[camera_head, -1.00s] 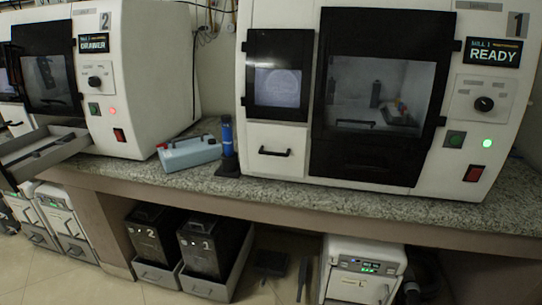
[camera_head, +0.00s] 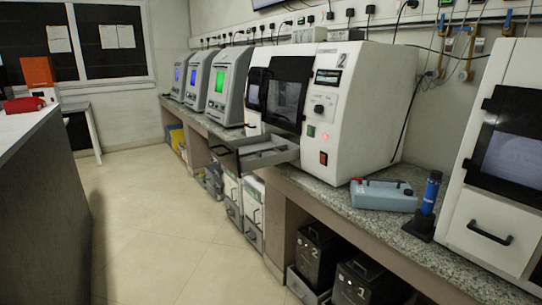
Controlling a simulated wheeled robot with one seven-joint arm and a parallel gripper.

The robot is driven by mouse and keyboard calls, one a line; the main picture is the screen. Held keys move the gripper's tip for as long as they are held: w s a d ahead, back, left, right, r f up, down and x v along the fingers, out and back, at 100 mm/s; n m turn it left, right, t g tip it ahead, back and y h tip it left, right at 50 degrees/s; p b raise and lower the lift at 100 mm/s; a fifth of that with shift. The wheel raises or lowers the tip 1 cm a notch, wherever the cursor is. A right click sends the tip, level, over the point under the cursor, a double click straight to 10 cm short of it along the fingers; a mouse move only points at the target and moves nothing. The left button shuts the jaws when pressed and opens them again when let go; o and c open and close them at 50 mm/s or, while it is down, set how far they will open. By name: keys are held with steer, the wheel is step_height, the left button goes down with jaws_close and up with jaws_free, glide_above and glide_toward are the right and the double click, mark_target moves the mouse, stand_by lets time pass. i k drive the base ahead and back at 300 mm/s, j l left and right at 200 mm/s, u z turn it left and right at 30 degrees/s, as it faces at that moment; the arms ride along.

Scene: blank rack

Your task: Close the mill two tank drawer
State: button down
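Mill two (camera_head: 375,100) is the white machine marked "2" on the granite counter, right of centre. Its tank drawer (camera_head: 268,152) is pulled out to the left, past the counter edge, with its grey inside and dark front showing. A red light glows on the mill's panel, above a red switch (camera_head: 323,158). My gripper is not in view.
A blue-grey canister (camera_head: 383,195) and a blue bottle in a dark stand (camera_head: 428,200) sit on the counter right of mill two. Part of mill one (camera_head: 500,190) shows at the right edge. The tiled floor (camera_head: 160,220) is clear between the counter and a dark cabinet (camera_head: 40,215) at left.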

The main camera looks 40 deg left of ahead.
mark_target(228, 152)
steer(key=i+j, duration=0.3)
steer(key=i, duration=0.2)
steer(key=i+j, duration=0.65)
steer(key=i, duration=0.3)
steer(key=i+j+u, duration=0.1)
steer(key=u, duration=0.3)
steer(key=i+u, duration=0.2)
steer(key=u, duration=0.15)
steer(key=i+u, duration=0.15)
steer(key=u, duration=0.25)
steer(key=i+u, duration=0.15)
steer(key=u, duration=1.05)
